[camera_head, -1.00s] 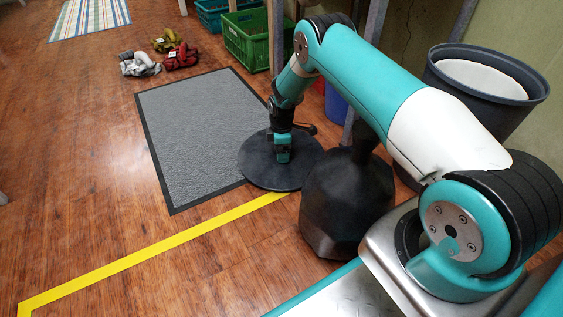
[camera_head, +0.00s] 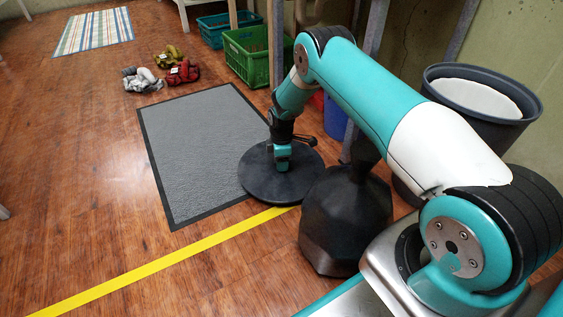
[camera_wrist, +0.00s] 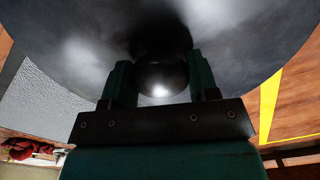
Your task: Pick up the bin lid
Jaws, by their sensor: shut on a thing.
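The bin lid (camera_head: 262,188) is a dark round disc low over the floor, in the middle of the head view, overlapping the right edge of the grey mat. My gripper (camera_head: 282,165) is above its middle. In the wrist view the lid (camera_wrist: 70,50) fills the upper part, and my gripper (camera_wrist: 161,85) is shut on its round dark knob (camera_wrist: 161,75), one finger on each side. Whether the lid touches the floor cannot be told.
A grey mat (camera_head: 195,140) and yellow floor tape (camera_head: 170,258) lie beside the lid. A black faceted object (camera_head: 345,220) stands close right of it. A dark open bin (camera_head: 480,100) is at right. Green crate (camera_head: 250,55), blue bin (camera_head: 335,118) and gloves (camera_head: 183,72) are farther back.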

